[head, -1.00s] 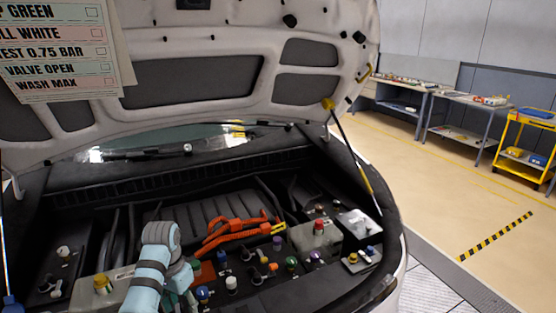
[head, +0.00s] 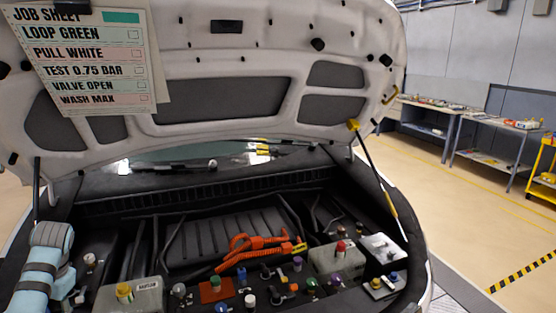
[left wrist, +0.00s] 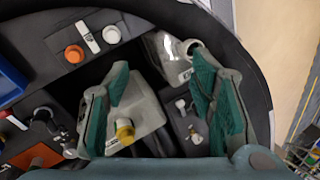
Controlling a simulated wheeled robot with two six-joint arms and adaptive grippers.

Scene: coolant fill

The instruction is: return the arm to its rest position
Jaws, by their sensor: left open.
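My left arm (head: 40,268) comes in at the lower left of the head view, over the left side of the engine bay. Its gripper is not visible there. In the left wrist view my left gripper (left wrist: 160,66) has its two teal fingers spread, with nothing held between them. A grey tank with a yellow cap (left wrist: 124,132) shows beyond and between the fingers. The same yellow-capped tank (head: 150,297) is right of my arm in the head view. My right gripper is not in view.
The raised hood (head: 235,50) and its job sheet (head: 85,62) hang above the bay. Orange hoses (head: 250,246), a red-capped tank (head: 335,262) and several small caps fill the bay. Workbenches (head: 500,135) stand at the right, beyond open floor.

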